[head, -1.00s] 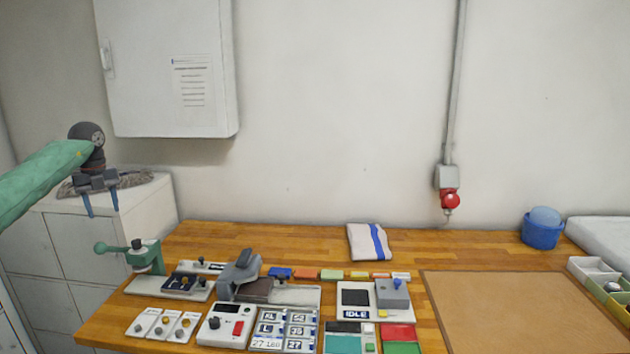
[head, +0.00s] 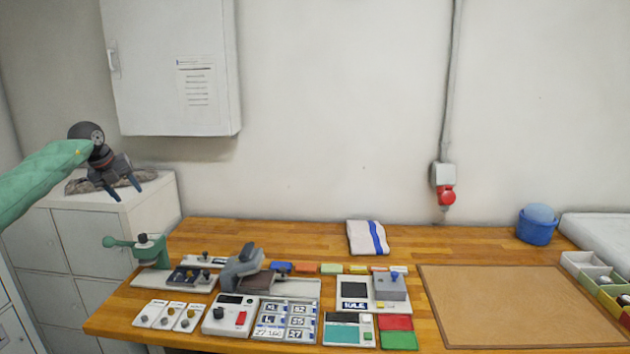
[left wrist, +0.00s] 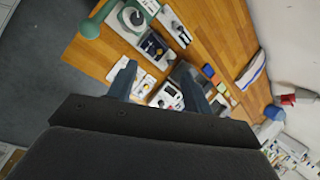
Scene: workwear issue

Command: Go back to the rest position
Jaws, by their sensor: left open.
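My left gripper (head: 126,190) is in the head view at the left, on the end of my green-sleeved arm. It is in the air in front of the white locker cabinet, left of the workbench and above its level. Its two blue-grey fingers are apart with nothing between them. In the left wrist view the fingers (left wrist: 160,85) are also spread, with the bench devices seen beyond them. My right gripper is in neither view.
The wooden bench (head: 290,236) carries a green hand press (head: 150,250), several devices, a folded white cloth with a blue stripe (head: 367,238), a brown mat (head: 510,300) and a blue bucket (head: 537,230). A white wall cabinet (head: 170,70) hangs above. A dark bundle (head: 85,184) lies on the lockers (head: 60,235).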

